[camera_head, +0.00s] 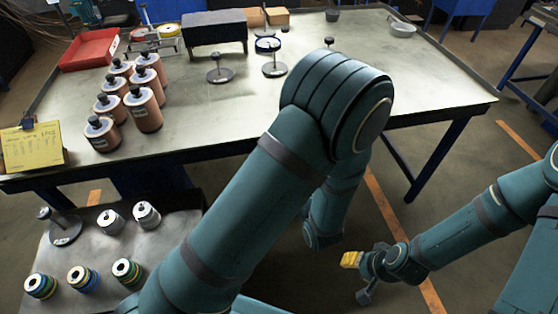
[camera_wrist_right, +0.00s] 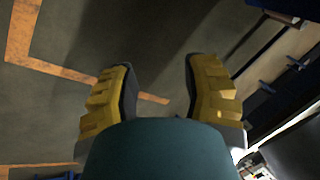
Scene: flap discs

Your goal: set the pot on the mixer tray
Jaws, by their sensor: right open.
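I cannot tell for sure which thing is the pot. No mixer tray can be made out with certainty; a round blue-rimmed item (camera_head: 268,44) lies at the back of the table. My left gripper is out of sight.
Several copper-coloured canisters (camera_head: 142,108) stand on the table's left, near a red tray (camera_head: 90,49) and a dark box (camera_head: 215,28). Weighted stands (camera_head: 220,74) are mid-table. A lower bench (camera_head: 85,252) holds disc stacks. The table's right part (camera_head: 430,80) is clear.

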